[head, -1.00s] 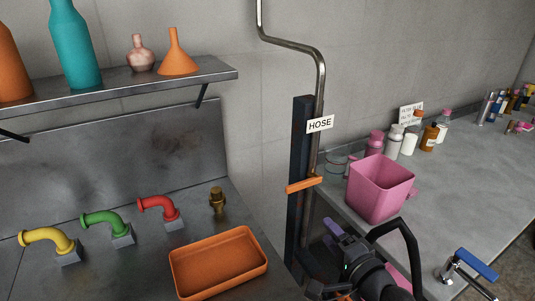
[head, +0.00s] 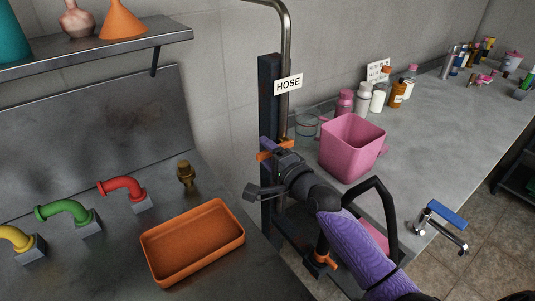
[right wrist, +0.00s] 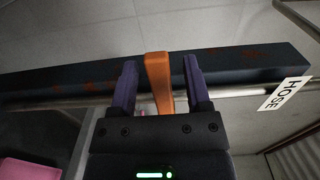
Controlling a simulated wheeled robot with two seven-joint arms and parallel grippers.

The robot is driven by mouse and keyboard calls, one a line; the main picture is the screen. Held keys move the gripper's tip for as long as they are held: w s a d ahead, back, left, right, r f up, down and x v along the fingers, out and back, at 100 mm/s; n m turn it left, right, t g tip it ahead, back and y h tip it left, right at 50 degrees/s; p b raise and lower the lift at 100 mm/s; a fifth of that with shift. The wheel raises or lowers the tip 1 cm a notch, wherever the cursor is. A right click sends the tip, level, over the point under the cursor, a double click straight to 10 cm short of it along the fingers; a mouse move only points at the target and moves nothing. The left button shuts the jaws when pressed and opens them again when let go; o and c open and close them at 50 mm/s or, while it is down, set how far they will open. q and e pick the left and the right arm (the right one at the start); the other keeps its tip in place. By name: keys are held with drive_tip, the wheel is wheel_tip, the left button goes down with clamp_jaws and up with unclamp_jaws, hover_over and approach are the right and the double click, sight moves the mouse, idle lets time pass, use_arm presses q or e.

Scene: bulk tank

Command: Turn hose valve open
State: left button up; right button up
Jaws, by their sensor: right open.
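The hose valve's orange lever (head: 267,155) is on the pipe beside a dark upright post, below the white HOSE label (head: 288,84). My right gripper (head: 268,150) is at the lever, which it partly hides in the head view. In the right wrist view the orange lever (right wrist: 158,80) stands between the two purple fingers of my right gripper (right wrist: 160,82). The fingers are open, with a visible gap on each side of the lever. The HOSE label (right wrist: 287,93) also shows there at the right. My left gripper is not in view.
A pink bin (head: 350,148) stands on the grey counter right of the post, close to my right arm. Bottles (head: 378,96) stand behind it. An orange tray (head: 192,243) and coloured pipe elbows (head: 66,212) are on the metal surface at left. A blue-handled tap (head: 442,222) is at right.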

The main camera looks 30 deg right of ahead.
clamp_jaws()
idle(1.4)
